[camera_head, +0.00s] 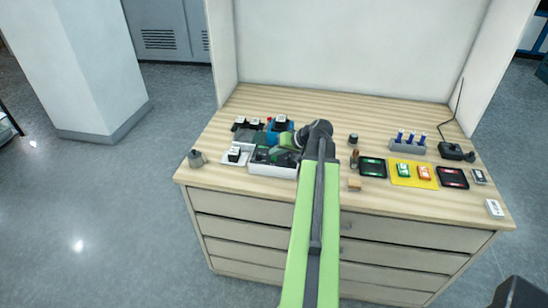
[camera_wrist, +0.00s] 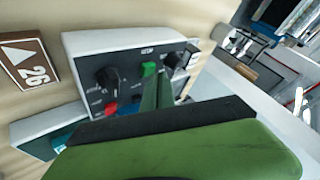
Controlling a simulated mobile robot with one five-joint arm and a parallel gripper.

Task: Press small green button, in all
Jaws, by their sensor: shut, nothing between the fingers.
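A small green button (camera_wrist: 149,69) sits on a dark grey control panel in a white housing (camera_wrist: 78,45), between a black round knob (camera_wrist: 107,80) and another dark control (camera_wrist: 172,60). A red button (camera_wrist: 110,108) lies lower on the same panel. My gripper (camera_wrist: 158,90) is shut and empty, its green fingers reaching over the panel. The fingertips appear just below the green button in the wrist view; I cannot tell whether they touch it. In the head view my gripper (camera_head: 285,143) is over the left-middle of the worktop and partly hides the panel.
The wooden worktop (camera_head: 225,125) has drawers below. Left are a small white box (camera_head: 235,153) and a grey knob-like object (camera_head: 196,158). Right are a yellow mat (camera_head: 399,181), black trays (camera_head: 373,167) and a grey rack (camera_head: 407,147). A brown sign (camera_wrist: 23,65) shows in the wrist view.

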